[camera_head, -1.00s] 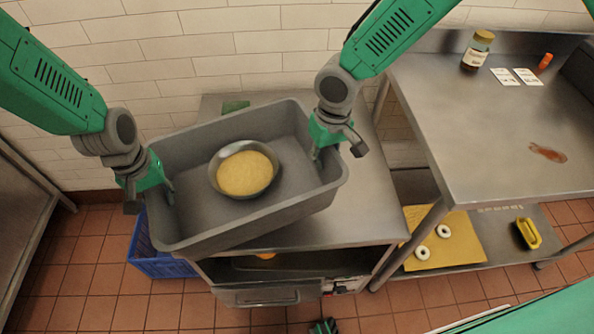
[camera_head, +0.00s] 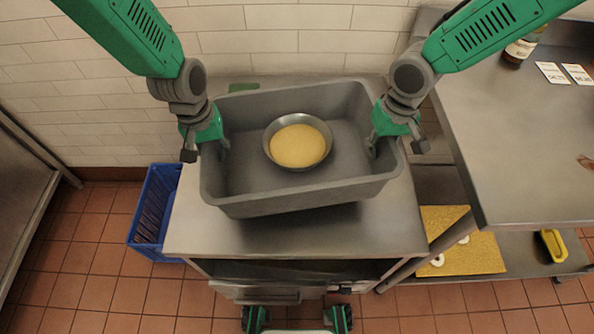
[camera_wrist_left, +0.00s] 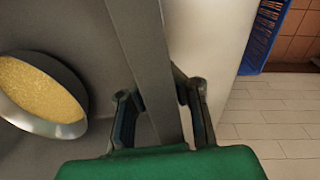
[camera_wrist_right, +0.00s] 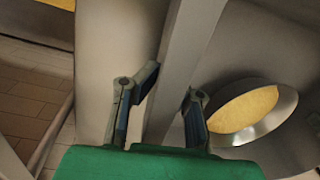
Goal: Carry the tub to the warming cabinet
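The grey tub (camera_head: 300,200) is over the steel top of a low cabinet (camera_head: 190,232), probably the warming cabinet. A shadow lies under its front edge, and it seems to be slightly raised. A metal bowl of yellow meal (camera_head: 298,145) sits inside the tub. My left gripper (camera_head: 222,150) is shut on the tub's left wall; the left wrist view shows its fingers (camera_wrist_left: 158,105) either side of the rim. My right gripper (camera_head: 374,146) is shut on the right wall, with its fingers (camera_wrist_right: 168,90) either side of the rim. The tub's underside is hidden.
A blue crate (camera_head: 155,215) stands on the floor left of the cabinet. A steel table (camera_head: 520,150) stands close on the right, with a jar (camera_head: 520,50) and cards; its lower shelf holds a yellow board (camera_head: 460,255) with white rings. A tiled wall is behind.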

